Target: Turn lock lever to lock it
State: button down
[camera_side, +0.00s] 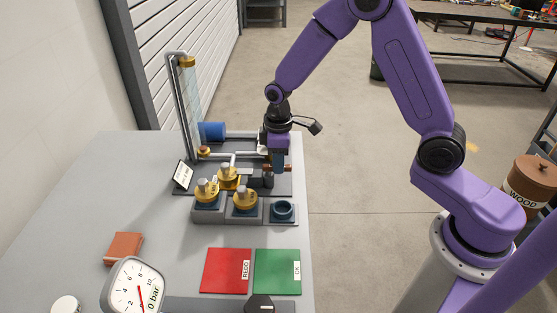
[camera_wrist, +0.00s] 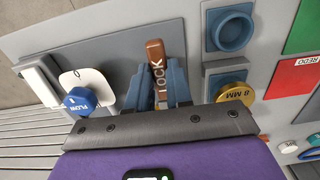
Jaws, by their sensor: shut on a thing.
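The lock lever (camera_wrist: 155,52) is a brown bar marked LOCK, on a grey plate in the wrist view. It lies between the two blue fingers of my gripper (camera_wrist: 160,85), which is shut on it. The lever's far end sticks out past the fingertips, and its near part is hidden by the gripper body. In the side view my gripper (camera_side: 276,167) reaches down at the right edge of the skid, with brown bits of the lever (camera_side: 287,168) showing beside the fingers.
A blue FLOW knob (camera_wrist: 80,101) is left of the lever in the wrist view. A gold 8 MM fitting (camera_wrist: 235,94) and an empty blue socket (camera_wrist: 231,31) are to the right. Red (camera_side: 226,271) and green (camera_side: 277,271) pads lie in front of the skid.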

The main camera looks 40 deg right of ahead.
jog(key=shift+d, duration=0.1)
jog(key=c, duration=1)
grip_release()
jog(key=shift+r, duration=0.1)
notch_tip(320, 180, up, 17)
jog(key=shift+r, duration=0.15)
jog(key=s+f+n, duration=0.1)
jog(key=s, duration=0.9)
jog(key=s+d+f+n, duration=0.1)
jog(key=s+f, duration=0.1)
jog(key=s, duration=0.8)
jog(key=s+f+n, duration=0.1)
jog(key=s+f, duration=0.1)
jog(key=s, duration=0.7)
jog(key=shift+s+d+n, duration=0.4)
